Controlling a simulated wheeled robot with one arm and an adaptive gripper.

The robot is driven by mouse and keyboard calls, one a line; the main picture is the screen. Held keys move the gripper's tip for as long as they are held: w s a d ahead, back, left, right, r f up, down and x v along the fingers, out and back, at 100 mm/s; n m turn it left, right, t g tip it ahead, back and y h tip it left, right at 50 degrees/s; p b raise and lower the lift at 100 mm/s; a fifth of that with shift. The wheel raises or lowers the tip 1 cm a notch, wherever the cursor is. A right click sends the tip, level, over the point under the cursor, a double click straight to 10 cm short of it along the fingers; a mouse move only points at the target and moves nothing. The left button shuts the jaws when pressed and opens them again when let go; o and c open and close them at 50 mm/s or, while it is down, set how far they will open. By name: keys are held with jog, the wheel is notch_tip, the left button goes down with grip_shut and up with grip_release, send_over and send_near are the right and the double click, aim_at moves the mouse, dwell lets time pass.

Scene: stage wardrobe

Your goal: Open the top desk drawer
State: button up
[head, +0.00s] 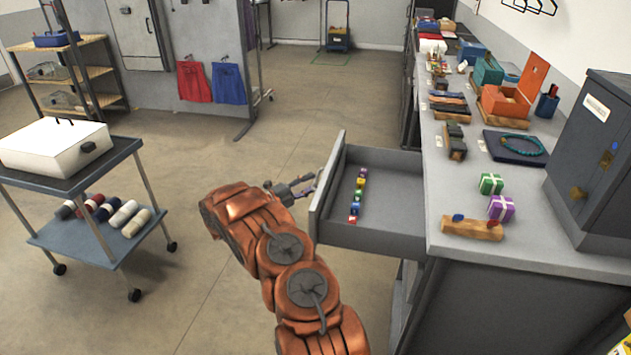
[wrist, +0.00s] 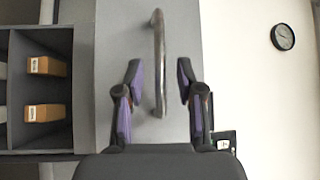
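The top desk drawer (head: 390,208) stands pulled out from the left side of the grey desk (head: 465,195), with its inside in view. A row of small coloured blocks (head: 358,194) lies in it along the front panel. A metal bar handle (wrist: 158,50) runs upright in the wrist view on the grey drawer front (wrist: 180,20). My gripper (head: 303,186) is at the outer face of the drawer front in the head view. In the wrist view my gripper (wrist: 159,84) is open, its purple-padded fingers on either side of the handle's lower end, with gaps showing on both sides.
A cart (head: 135,150) with a white case (head: 55,147) stands at the left. The desk top holds gift boxes (head: 491,184), a wooden block (head: 472,229) and a dark cabinet (head: 600,150). The floor (head: 290,130) between cart and drawer is clear.

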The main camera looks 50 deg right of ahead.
jog(key=v, duration=0.9)
jog(key=shift+r, duration=0.1)
jog(key=s+a+r+m+g+y+p, duration=0.1)
jog(key=s+a+r+m+y+p, duration=0.1)
jog(key=s+a+r+m+y, duration=0.4)
jog(key=s+a+r+m+y+p, duration=0.1)
jog(key=s+a+r+m+y, duration=0.1)
jog(key=s+a+r+m, duration=0.7)
jog(key=s+a+r+m+t+y+p, duration=0.1)
jog(key=s+a+r+m+t+y, duration=0.1)
jog(key=s+a+m, duration=0.4)
jog(key=s+a+r+m+t+y+p, duration=0.1)
jog(key=s+a+r+m+t+y, duration=0.1)
jog(key=s+a+m+y, duration=0.3)
jog(key=s+a+r+m+t+y+p, duration=0.2)
jog(key=s+a+m, duration=0.5)
jog(key=s+a, duration=0.4)
jog(key=a+y, duration=0.1)
jog(key=a, duration=0.3)
jog(key=shift+a+r+m, duration=0.3)
jog(key=shift+a+r, duration=0.05)
jog(key=shift+r, duration=0.05)
jog(key=shift+w, duration=0.1)
